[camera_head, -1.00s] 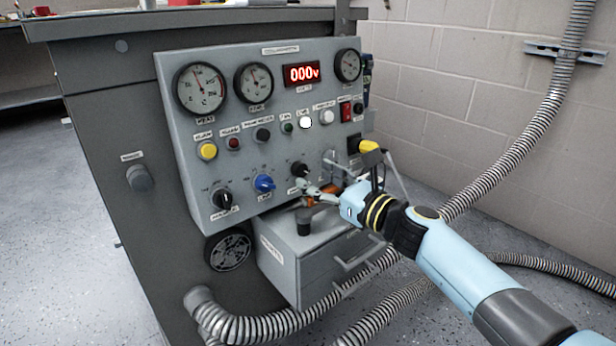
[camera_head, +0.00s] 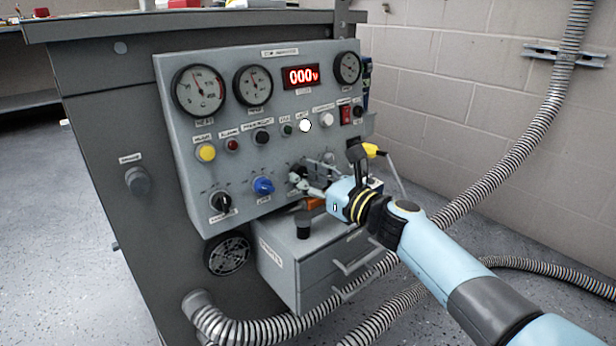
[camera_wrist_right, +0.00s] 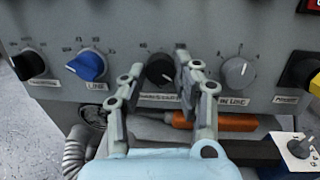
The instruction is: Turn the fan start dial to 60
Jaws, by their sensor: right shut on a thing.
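The fan start dial (camera_wrist_right: 160,70) is a black knob in the lower row of the grey panel, with a partly covered label under it in the right wrist view. In the head view the dial (camera_head: 297,173) is mostly hidden by my fingers. My right gripper (camera_wrist_right: 164,76) is shut on the dial, with one finger at its left side and one at its right. The right gripper (camera_head: 303,182) reaches it from the lower right in the head view. The exact pointer reading is too small to tell. My left gripper is not in view.
A blue dial (camera_wrist_right: 88,65) and a black dial (camera_wrist_right: 30,65) sit left of it, and a grey dial (camera_wrist_right: 238,73) right. An orange-handled tool (camera_wrist_right: 225,122) lies just below. A grey drawer box (camera_head: 285,258) with a black knob stands under the panel. Ribbed hoses (camera_head: 520,150) run at right.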

